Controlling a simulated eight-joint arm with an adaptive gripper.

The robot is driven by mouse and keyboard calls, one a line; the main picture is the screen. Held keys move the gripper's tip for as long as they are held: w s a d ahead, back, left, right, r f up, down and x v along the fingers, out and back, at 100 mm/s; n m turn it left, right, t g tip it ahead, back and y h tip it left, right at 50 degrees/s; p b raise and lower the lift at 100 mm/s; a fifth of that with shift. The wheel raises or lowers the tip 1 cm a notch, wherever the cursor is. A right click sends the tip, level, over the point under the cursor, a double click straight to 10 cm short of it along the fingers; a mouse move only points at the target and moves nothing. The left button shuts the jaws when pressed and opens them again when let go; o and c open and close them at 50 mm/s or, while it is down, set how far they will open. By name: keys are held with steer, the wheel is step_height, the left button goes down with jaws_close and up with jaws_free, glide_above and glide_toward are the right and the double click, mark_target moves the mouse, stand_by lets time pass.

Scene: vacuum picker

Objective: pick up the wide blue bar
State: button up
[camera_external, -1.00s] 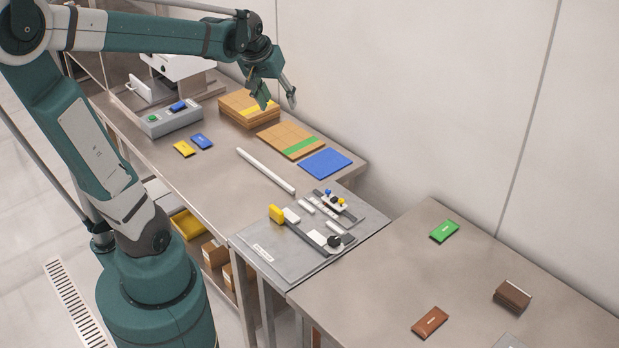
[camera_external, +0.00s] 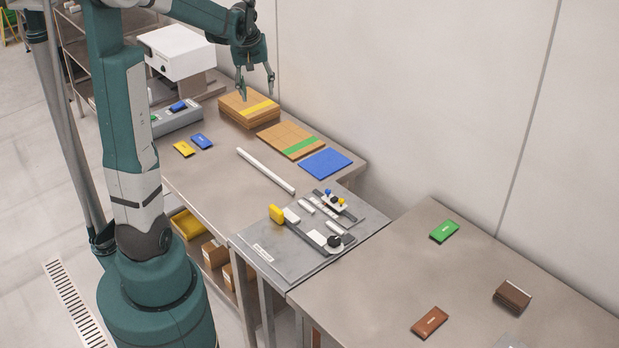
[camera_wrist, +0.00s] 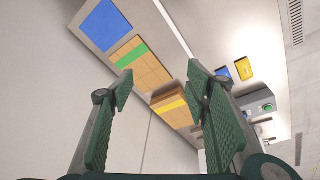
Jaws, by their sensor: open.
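A small blue bar (camera_external: 201,141) lies flat on the long table beside a yellow bar (camera_external: 184,149); it also shows in the wrist view (camera_wrist: 223,72). Another small blue bar (camera_external: 178,106) rests on top of the grey box (camera_external: 180,122). I cannot tell which of the two is the wide one. A large flat blue square (camera_external: 325,163) lies farther right. My gripper (camera_external: 257,94) is open and empty, pointing down in front of the wall, seemingly above the cardboard stack (camera_external: 240,113). It is apart from both blue bars. Its two fingers also show in the wrist view (camera_wrist: 160,80).
A cardboard sheet with a green stripe (camera_external: 278,138) lies beside the stack. A white rod (camera_external: 266,171) crosses the table. A white machine (camera_external: 178,50) stands behind the grey box. A metal plate with fittings (camera_external: 280,250) and a right table with green (camera_external: 444,231) and brown bars (camera_external: 430,322) lie nearer.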

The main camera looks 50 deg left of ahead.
steer(key=a+f+n+g, duration=0.1)
steer(key=a+f+n, duration=0.1)
steer(key=a+f, duration=0.5)
steer(key=a+f+n+g, duration=0.15)
steer(key=a+f, duration=0.25)
steer(key=a, duration=0.7)
steer(key=n+h+b, duration=0.1)
steer(key=n+h, duration=0.1)
steer(key=n, duration=0.2)
glide_above(200, 138)
steer(key=shift+d+f, duration=0.1)
steer(key=shift+f, duration=6.5)
steer(key=shift+f, duration=0.15)
steer(key=shift+f+b, duration=0.3)
steer(key=shift+f, duration=0.85)
steer(key=shift+f, duration=0.15)
steer(key=shift+f, duration=2.45)
